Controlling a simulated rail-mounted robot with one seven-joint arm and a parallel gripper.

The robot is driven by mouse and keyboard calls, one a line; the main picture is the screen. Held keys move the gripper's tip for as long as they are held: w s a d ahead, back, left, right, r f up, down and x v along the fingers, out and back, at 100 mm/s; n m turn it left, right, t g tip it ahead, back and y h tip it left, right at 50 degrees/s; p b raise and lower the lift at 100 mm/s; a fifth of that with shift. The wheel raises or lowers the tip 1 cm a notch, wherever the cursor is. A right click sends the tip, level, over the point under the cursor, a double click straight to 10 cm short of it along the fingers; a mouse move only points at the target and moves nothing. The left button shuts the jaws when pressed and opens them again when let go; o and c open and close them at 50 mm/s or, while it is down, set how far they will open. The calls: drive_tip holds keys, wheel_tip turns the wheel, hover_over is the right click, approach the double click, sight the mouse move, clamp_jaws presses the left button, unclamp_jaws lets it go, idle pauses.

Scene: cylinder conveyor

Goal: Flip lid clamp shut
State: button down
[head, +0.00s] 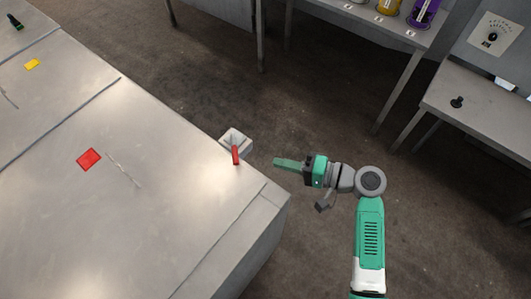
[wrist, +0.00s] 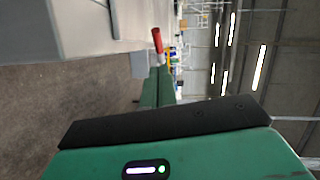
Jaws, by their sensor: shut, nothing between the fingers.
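The lid clamp has a pale grey bracket (head: 235,141) on the side edge of a large metal box (head: 160,205) and a red handle (head: 236,156). The handle points toward the bottom of the head view, by the edge of the box top. Whether the clamp is latched cannot be told. My gripper (head: 277,162) is shut and empty, to the right of the handle with a gap between them. In the wrist view the red handle (wrist: 157,40) shows just beyond the shut green fingers (wrist: 158,75).
A red square (head: 89,159) and a yellow marker (head: 32,64) lie on the metal surface. A shelf with coloured containers (head: 425,14) stands at the back right. A side table (head: 480,110) has a small black lever (head: 457,102). Open floor surrounds my arm.

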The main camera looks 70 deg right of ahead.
drive_tip(key=s, duration=0.2)
drive_tip(key=s+a, duration=0.1)
drive_tip(key=s, duration=0.1)
drive_tip(key=shift+a+r, duration=0.1)
drive_tip(key=shift+r, duration=0.2)
